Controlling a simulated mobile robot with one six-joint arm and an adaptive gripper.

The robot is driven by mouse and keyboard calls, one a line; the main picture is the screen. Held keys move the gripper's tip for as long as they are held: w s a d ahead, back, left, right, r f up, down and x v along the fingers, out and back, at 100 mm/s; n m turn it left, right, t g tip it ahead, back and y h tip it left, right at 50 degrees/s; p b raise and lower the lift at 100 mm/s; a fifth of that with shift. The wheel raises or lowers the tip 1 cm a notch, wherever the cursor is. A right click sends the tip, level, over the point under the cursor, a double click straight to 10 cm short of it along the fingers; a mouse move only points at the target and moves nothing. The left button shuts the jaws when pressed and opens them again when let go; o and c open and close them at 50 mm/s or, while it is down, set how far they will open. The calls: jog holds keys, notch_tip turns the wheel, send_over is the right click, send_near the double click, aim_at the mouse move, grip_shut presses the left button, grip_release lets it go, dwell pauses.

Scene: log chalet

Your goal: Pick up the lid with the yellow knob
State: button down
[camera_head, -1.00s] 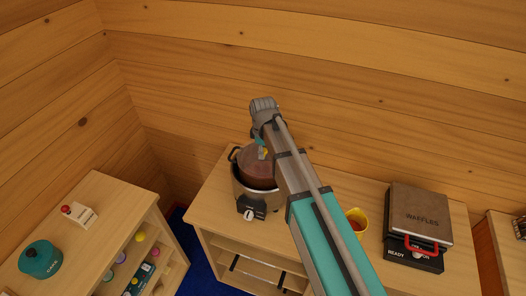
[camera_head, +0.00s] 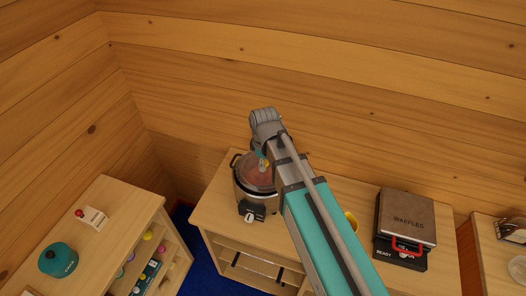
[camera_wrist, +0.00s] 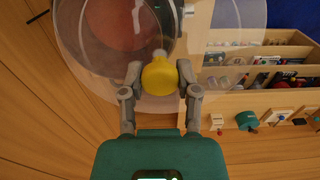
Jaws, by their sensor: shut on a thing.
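The clear lid (camera_wrist: 225,75) has a yellow knob (camera_wrist: 160,77), which sits between the two fingers of my gripper (camera_wrist: 160,73) in the wrist view. The gripper is shut on the knob. The round pot (camera_wrist: 122,60) with dark brown contents shows through the glass, and the lid's disc extends well to the right of it. In the head view, my gripper (camera_head: 263,162) is over the pot (camera_head: 247,196), with the pale lid (camera_head: 257,176) under it. The lid looks raised off the rim, but the height of the gap is unclear.
The pot stands on a wooden cabinet (camera_head: 213,210) against log walls. A yellow cup (camera_head: 351,220), partly behind my arm, and a waffle maker (camera_head: 405,220) stand to the right. A lower shelf unit (camera_head: 110,205) at left holds a teal canister (camera_head: 58,260) and a small red-buttoned box (camera_head: 92,217).

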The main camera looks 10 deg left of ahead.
aim_at(265, 177)
jog(key=shift+s+d+r+p, duration=0.2)
jog(key=shift+s+r, duration=0.1)
jog(key=shift+s, duration=0.35)
jog(key=shift+s+d+r+p, duration=0.15)
jog(key=shift+s+r+p, duration=0.15)
jog(key=shift+s, duration=0.4)
jog(key=shift+s+d+r+p, duration=0.2)
jog(key=shift+s+r, duration=0.1)
jog(key=shift+s, duration=0.35)
jog(key=shift+f, duration=0.1)
